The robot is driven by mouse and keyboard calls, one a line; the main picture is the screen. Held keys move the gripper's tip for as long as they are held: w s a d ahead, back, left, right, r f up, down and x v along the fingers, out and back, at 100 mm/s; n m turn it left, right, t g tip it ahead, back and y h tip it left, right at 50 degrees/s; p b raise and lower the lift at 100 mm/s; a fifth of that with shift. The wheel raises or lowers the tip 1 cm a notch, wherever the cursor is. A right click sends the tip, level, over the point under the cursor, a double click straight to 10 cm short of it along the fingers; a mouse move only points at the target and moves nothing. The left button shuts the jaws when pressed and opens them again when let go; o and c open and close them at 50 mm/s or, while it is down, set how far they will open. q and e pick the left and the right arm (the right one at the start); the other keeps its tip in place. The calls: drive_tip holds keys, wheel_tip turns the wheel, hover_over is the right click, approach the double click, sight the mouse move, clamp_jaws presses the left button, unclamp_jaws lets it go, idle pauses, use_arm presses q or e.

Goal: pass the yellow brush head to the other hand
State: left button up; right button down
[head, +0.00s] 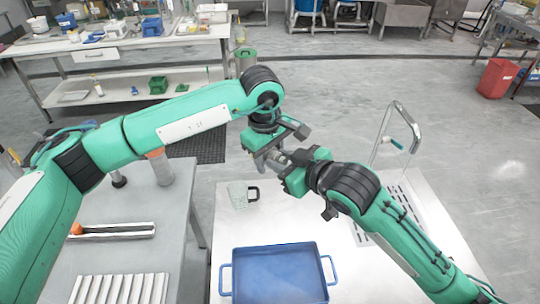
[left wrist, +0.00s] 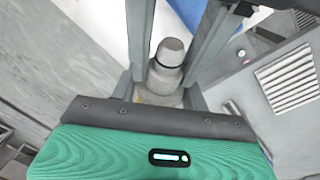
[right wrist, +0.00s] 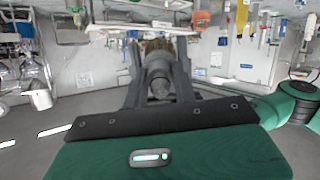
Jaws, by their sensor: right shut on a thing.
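The brush head (right wrist: 158,76) is between my right gripper's fingers (right wrist: 158,92) in the right wrist view, its near end a grey cylinder. A yellowish-brown patch shows beyond it, and I cannot tell whether it belongs to it. My right gripper (head: 283,168) is shut on it above the white table in the head view. My left gripper (head: 266,158) is close beside it, its fingers pointing down. In the left wrist view, a grey stepped end of the piece (left wrist: 171,52) shows between the left fingers (left wrist: 178,50), which stand apart. The two grippers hide most of it in the head view.
A blue tray (head: 233,248) and a pale mug (head: 238,196) are on the white table (head: 228,228). A metal frame (head: 375,150) stands at its right. The grey table (head: 178,225) at left holds a metal trough (head: 125,230) and a ridged rack (head: 120,289).

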drive_tip(key=c, duration=1)
unclamp_jaws()
drive_tip(key=shift+a, duration=0.1)
drive_tip(key=shift+c, duration=0.2)
